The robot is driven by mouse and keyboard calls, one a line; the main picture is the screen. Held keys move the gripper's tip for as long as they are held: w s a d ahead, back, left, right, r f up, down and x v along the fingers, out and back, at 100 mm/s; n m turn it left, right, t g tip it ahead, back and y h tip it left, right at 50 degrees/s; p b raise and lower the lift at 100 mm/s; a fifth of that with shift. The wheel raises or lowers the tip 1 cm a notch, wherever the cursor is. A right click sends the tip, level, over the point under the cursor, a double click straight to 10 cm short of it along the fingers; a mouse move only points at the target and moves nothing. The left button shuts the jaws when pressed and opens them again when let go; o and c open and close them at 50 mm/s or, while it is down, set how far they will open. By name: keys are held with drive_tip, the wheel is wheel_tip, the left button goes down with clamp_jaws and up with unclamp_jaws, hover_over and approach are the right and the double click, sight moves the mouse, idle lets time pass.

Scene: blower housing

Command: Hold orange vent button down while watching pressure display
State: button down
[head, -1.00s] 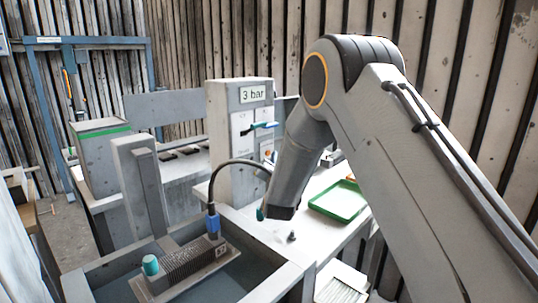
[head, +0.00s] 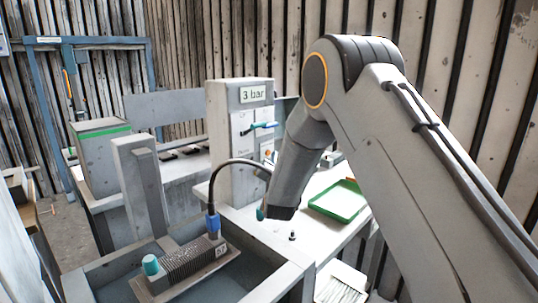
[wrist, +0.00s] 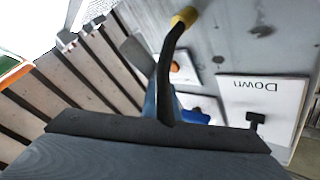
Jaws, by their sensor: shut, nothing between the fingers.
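The orange vent button (head: 269,154) is a small spot low on the front of the grey control housing, partly hidden by my arm. It also shows in the wrist view (wrist: 174,66), beside the black hose. The pressure display (head: 255,94) at the top of the housing reads "3 bar". My gripper (head: 261,213) points downward in front of the housing, below and apart from the button. Its fingers are mostly hidden in the head view. It is shut and empty. I see no contact with the button.
A black hose (head: 232,163) arches from the housing to a ribbed block (head: 184,262) in the grey basin. A blue-handled lever (head: 262,126) sits above the button. A "Down" plate (wrist: 262,95) is nearby. A green tray (head: 338,201) lies right on the bench.

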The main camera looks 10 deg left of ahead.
drive_tip(key=shift+w+a, duration=0.15)
drive_tip(key=shift+w+a+b, duration=0.2)
drive_tip(key=shift+b, duration=0.2)
drive_tip(key=shift+w+a, duration=0.2)
drive_tip(key=shift+a, duration=0.1)
idle(2.0)
drive_tip(key=shift+s+d, duration=0.1)
idle(1.5)
drive_tip(key=shift+s+d, duration=0.4)
drive_tip(key=shift+d, duration=0.15)
drive_tip(key=shift+d, duration=0.1)
drive_tip(key=s+d, duration=0.1)
drive_tip(key=d, duration=0.1)
drive_tip(key=s+d, duration=0.1)
drive_tip(key=s, duration=0.1)
drive_tip(key=shift+d+p, duration=0.4)
